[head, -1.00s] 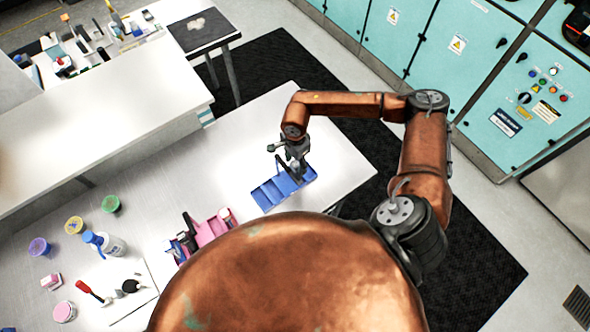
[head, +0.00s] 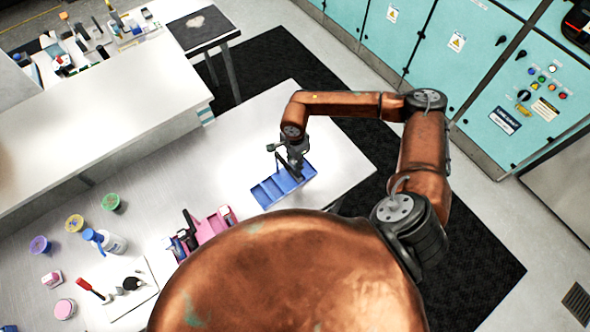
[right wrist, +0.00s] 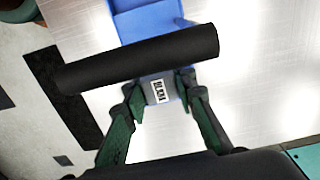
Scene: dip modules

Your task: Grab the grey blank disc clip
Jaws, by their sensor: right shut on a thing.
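My right gripper (head: 292,165) is over the blue compartment tray (head: 264,196) on the white table. In the right wrist view, the fingers of my right gripper (right wrist: 158,95) are shut on the grey clip (right wrist: 148,82), which has a small white label with dark print. A black cylinder (right wrist: 140,58) crosses the view just beyond the fingers and hides part of the clip and tray. The blue tray (right wrist: 148,22) shows behind it. I cannot tell whether the clip still touches the tray. My left gripper is not in view.
A pink holder (head: 208,228) stands left of the tray. Several coloured tubs, a blue-topped bottle (head: 112,243) and a white board (head: 130,290) with tools are further left. The table is clear around the tray's far side. Teal cabinets (head: 440,50) stand beyond the table.

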